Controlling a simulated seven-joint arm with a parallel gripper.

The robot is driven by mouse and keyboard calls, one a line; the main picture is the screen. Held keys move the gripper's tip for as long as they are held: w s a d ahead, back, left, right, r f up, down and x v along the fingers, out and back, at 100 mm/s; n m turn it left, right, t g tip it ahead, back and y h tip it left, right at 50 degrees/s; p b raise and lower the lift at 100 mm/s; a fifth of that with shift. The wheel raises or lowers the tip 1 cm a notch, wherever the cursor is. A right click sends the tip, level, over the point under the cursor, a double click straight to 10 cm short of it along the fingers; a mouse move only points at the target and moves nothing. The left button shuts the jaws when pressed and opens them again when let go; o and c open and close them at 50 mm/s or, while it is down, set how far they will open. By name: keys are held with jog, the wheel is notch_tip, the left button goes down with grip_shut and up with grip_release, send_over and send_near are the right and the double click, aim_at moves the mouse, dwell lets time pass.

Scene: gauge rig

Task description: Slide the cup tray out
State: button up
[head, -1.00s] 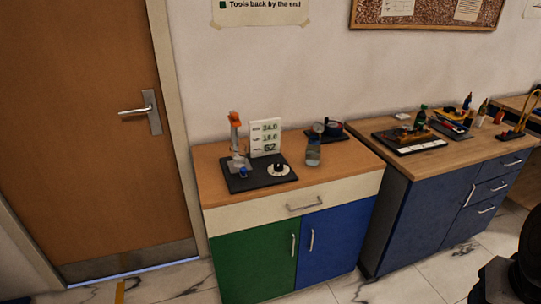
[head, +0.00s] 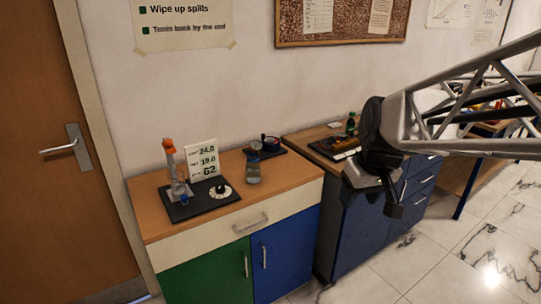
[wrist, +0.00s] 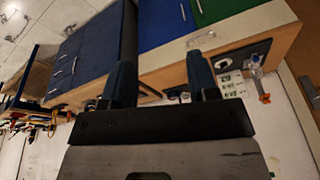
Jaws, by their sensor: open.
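The gauge rig stands on a black base (head: 205,206) on the wooden top of the left cabinet. It has a pale stand with an orange top (head: 169,146), a white readout panel (head: 202,160) and a round white dial with a black knob (head: 220,191). A small blue part (head: 184,199) sits low at the stand's front; I cannot tell whether it is the cup tray. My gripper (head: 388,200) is in the air well right of the rig, in front of the blue cabinet. In the wrist view my fingers (wrist: 163,70) are apart and empty.
A clear bottle (head: 253,172) and a dark round device (head: 270,145) stand right of the rig. The cabinet has a cream drawer with a metal handle (head: 250,222). The second counter (head: 305,138) holds a dark tray and a green bottle. Floor in front is clear.

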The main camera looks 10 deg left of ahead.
jog(key=w+a+f+n+y, duration=0.1)
jog(key=w+a+n, duration=0.3)
jog(key=w+a, duration=0.75)
jog(key=n+g+y, duration=0.2)
jog(key=n, duration=0.6)
send_near(184, 196)
jog(key=shift+a+f+n, duration=0.3)
jog(key=shift+f, duration=0.3)
jog(key=shift+f, duration=0.15)
jog(key=shift+x, duration=3.75)
jog(key=shift+s, duration=0.1)
grip_shut()
